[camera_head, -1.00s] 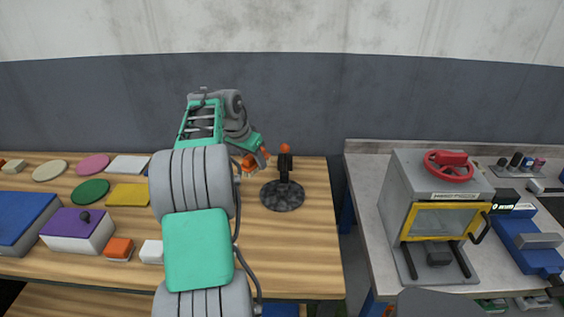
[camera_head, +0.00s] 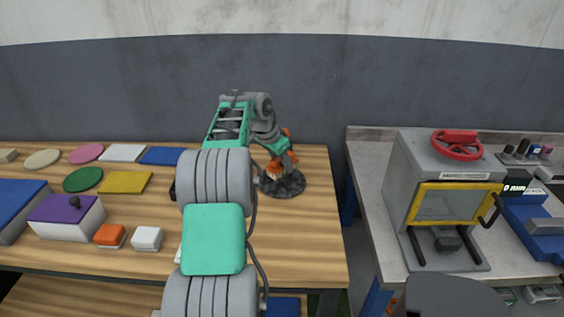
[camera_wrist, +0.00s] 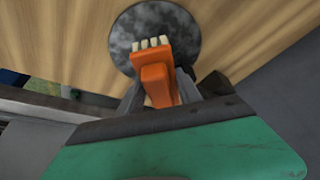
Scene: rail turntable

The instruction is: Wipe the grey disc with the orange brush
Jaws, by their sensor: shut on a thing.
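The grey disc (camera_head: 291,190), dark and mottled, lies on the wooden table near its right side; it also shows in the wrist view (camera_wrist: 128,34). My gripper (camera_wrist: 158,92) is shut on the orange brush (camera_wrist: 157,80), whose pale bristles point toward the disc. In the wrist view the bristles overlap the disc's lower middle. In the head view the brush (camera_head: 274,170) is at the disc's left part, partly hidden by my gripper. I cannot tell whether the bristles touch the disc.
Coloured flat pieces, a purple-topped box (camera_head: 66,212) and an orange block (camera_head: 110,235) lie left. A grey machine with a yellow-framed door (camera_head: 452,200) stands on the right bench, across a gap.

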